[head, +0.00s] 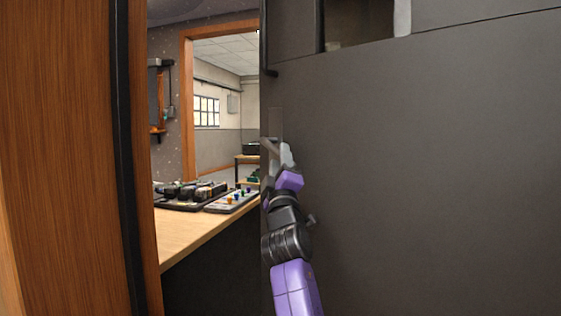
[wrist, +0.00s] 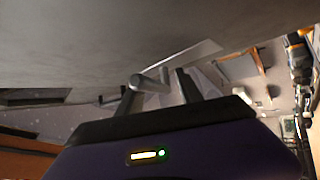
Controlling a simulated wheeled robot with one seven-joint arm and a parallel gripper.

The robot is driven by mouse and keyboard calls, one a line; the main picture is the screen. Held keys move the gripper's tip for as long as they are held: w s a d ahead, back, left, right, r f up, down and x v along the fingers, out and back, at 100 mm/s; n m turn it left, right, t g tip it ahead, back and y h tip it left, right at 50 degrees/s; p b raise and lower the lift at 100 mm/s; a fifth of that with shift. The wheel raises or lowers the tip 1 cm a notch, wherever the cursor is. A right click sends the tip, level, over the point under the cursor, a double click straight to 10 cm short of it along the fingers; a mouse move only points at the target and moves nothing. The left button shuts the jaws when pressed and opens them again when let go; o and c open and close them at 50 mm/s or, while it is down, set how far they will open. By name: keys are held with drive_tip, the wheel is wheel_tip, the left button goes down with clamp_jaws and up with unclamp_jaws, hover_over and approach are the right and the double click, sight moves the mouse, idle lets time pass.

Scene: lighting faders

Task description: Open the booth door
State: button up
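The booth door (head: 430,160) is a large dark grey panel filling the right of the head view. It stands ajar, with a wide gap at its left edge. The door's grey surface also spans the top of the wrist view (wrist: 100,45). A grey metal door handle (head: 268,145) is near that edge. My gripper (head: 284,154) is at the handle, on the purple arm. In the wrist view its two fingers (wrist: 160,90) are apart, with the light grey handle bar (wrist: 150,77) near their tips. I cannot tell whether they touch it.
A wooden door frame (head: 60,160) with a black strip stands at the left. Through the gap are a wooden counter (head: 185,235), a tray of dark equipment (head: 190,192) and a panel with coloured knobs (head: 232,200). A window opening (head: 362,20) is high in the door.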

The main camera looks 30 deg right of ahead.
drive_tip(key=p+v, duration=0.1)
drive_tip(key=v, duration=0.6)
drive_tip(key=shift+s+a+f, duration=0.2)
drive_tip(key=shift+s+f, duration=0.05)
drive_tip(key=shift+c, duration=0.5)
